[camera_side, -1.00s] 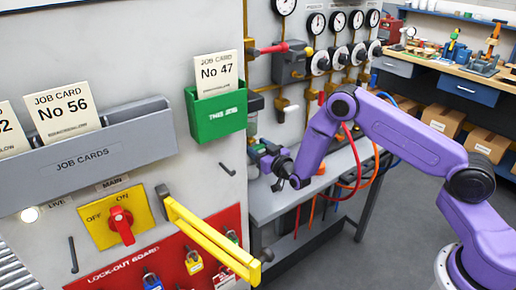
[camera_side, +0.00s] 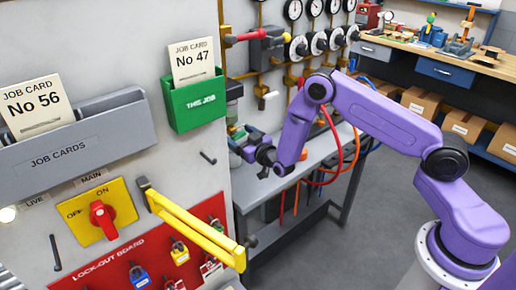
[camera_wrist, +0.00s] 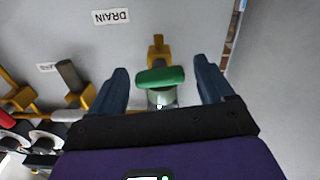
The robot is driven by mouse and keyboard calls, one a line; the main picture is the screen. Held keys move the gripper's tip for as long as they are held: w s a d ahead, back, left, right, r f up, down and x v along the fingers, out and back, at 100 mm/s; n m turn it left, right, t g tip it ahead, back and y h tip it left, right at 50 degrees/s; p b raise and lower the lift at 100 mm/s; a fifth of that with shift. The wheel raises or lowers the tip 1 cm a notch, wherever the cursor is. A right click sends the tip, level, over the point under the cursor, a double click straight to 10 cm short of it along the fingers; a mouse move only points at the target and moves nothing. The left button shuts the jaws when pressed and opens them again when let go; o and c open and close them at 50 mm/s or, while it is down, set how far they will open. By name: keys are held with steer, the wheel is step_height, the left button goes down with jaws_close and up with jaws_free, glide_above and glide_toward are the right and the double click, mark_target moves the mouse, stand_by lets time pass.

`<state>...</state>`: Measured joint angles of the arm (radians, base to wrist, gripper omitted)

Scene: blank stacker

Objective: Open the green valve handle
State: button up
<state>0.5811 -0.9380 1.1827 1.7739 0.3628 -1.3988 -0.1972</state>
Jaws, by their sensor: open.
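The green valve handle (camera_wrist: 162,77) shows in the wrist view as a rounded bar lying across the picture. It sits on a pale fitting in front of a brass pipe part on the grey wall. My gripper (camera_wrist: 160,70) is open, with one blue finger on each side of the handle and a visible gap to each. In the side view my gripper (camera_side: 243,149) is by the pipework at the panel's right edge, and the handle is hard to make out there.
In the side view a yellow bar (camera_side: 195,228) juts from the panel, and hoses (camera_side: 340,160) hang behind my arm.

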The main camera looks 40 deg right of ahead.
steer(key=s, duration=1.6)
steer(key=shift+s, duration=0.35)
steer(key=shift+f, duration=0.1)
steer(key=w, duration=1.7)
steer(key=shift+w, duration=0.2)
